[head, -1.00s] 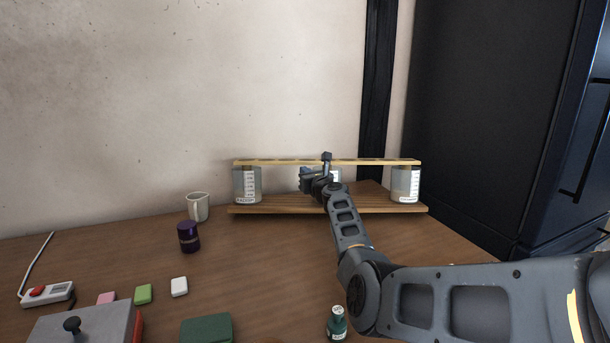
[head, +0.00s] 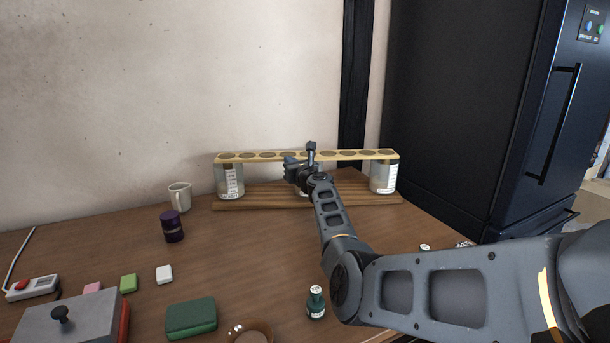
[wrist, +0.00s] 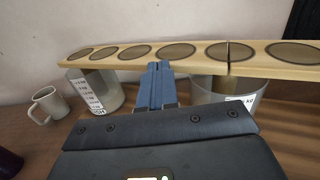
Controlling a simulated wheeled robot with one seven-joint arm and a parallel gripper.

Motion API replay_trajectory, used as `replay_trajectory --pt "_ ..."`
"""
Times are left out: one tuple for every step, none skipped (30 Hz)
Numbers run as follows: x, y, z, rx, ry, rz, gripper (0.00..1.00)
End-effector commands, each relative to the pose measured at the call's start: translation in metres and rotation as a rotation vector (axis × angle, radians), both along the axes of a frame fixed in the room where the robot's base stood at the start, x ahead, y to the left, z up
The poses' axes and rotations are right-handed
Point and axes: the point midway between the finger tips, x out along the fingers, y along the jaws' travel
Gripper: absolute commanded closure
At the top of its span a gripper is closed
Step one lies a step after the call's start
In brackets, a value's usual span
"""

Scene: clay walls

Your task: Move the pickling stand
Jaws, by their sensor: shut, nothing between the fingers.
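The pickling stand (head: 350,155) is a light wooden plank with a row of dark round discs, resting across labelled glass jars at the back of the table. One jar (head: 230,181) stands at its left end and another (head: 384,177) at its right end; a third is mostly hidden behind my arm. In the wrist view the plank (wrist: 188,52) spans the picture with jars below it. My gripper (head: 290,162) is at the plank's front, near its middle. Its blue fingers (wrist: 157,70) are shut together and empty, with tips at the plank's near edge; contact is unclear.
A mug (head: 180,197) and a purple jar (head: 172,226) stand left of the stand. A green bottle (head: 316,302), green box (head: 191,318) and grey box with a knob (head: 66,322) are nearer. The wall is close behind; a dark fridge (head: 470,110) stands right.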

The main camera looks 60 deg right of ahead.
Motion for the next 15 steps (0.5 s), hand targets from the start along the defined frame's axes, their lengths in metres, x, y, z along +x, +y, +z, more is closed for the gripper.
replay_trajectory --pt "-0.001 0.002 0.000 0.002 0.002 0.001 1.00" --pt "-0.002 0.003 0.000 0.002 0.002 0.002 1.00" --pt "-0.006 0.006 0.001 0.002 0.003 0.003 1.00" --pt "-0.009 0.008 0.000 0.002 0.005 0.004 1.00" --pt "-0.012 0.010 0.000 0.001 0.004 0.003 1.00" --pt "-0.016 0.012 -0.001 0.003 0.004 0.003 1.00" --pt "-0.019 0.013 -0.001 0.004 0.005 0.002 1.00" --pt "-0.022 0.015 -0.001 0.003 0.005 0.002 1.00" --pt "-0.026 0.018 -0.001 0.001 0.006 0.002 1.00" --pt "-0.029 0.021 -0.002 0.003 0.007 0.003 1.00" --pt "-0.033 0.023 -0.002 0.002 0.006 0.003 1.00" --pt "-0.038 0.026 -0.002 0.003 0.007 0.003 1.00" --pt "-0.043 0.028 -0.001 0.003 0.007 0.003 1.00" --pt "-0.047 0.031 -0.002 0.003 0.007 0.004 1.00" --pt "-0.052 0.034 -0.002 0.003 0.007 0.004 1.00"
